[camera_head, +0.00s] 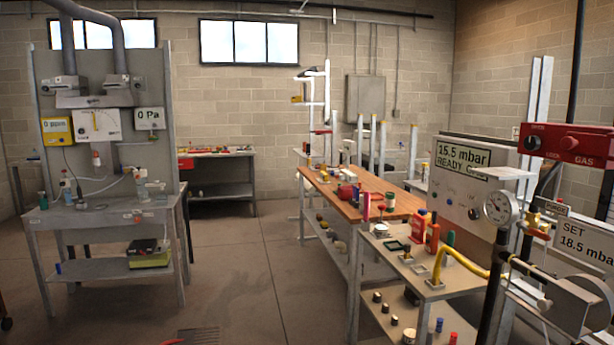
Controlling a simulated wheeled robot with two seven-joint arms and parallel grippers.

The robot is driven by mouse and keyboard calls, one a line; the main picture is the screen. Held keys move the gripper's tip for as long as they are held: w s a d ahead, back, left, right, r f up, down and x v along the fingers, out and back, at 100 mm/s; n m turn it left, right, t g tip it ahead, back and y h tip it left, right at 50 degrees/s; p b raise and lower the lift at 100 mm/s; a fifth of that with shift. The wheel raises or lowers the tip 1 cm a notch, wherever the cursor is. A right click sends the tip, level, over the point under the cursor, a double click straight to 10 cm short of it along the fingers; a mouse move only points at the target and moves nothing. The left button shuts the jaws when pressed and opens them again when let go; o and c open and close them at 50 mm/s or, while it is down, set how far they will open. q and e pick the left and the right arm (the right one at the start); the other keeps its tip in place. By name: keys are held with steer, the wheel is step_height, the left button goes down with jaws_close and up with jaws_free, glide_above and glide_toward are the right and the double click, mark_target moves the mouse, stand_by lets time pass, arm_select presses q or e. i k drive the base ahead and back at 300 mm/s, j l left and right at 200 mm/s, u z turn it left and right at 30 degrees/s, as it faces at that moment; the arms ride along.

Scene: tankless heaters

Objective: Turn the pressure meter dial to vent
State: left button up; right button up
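A grey meter box (468,190) at the right has a display reading 15.5 mbar and READY, with small knobs on its face. A round dial gauge (501,208) with a white face stands in front of its right edge. Another panel at the left carries a white box with a dial (97,125) and a display reading 0 Pa (149,120). I cannot tell which dial has a vent mark; the lettering is too small. Neither of my grippers can be made out in this view.
A red gas panel (567,143) and a sign reading SET 18.5 mbar (585,240) stand at the right. A yellow hose (460,262) crosses a cluttered bench. A wooden-topped table (350,190) is behind it. The floor (235,260) between the left bench (100,215) and these tables is clear.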

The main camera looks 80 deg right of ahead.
mark_target(473, 214)
steer(key=z, duration=3.7)
steer(key=i+j, duration=1)
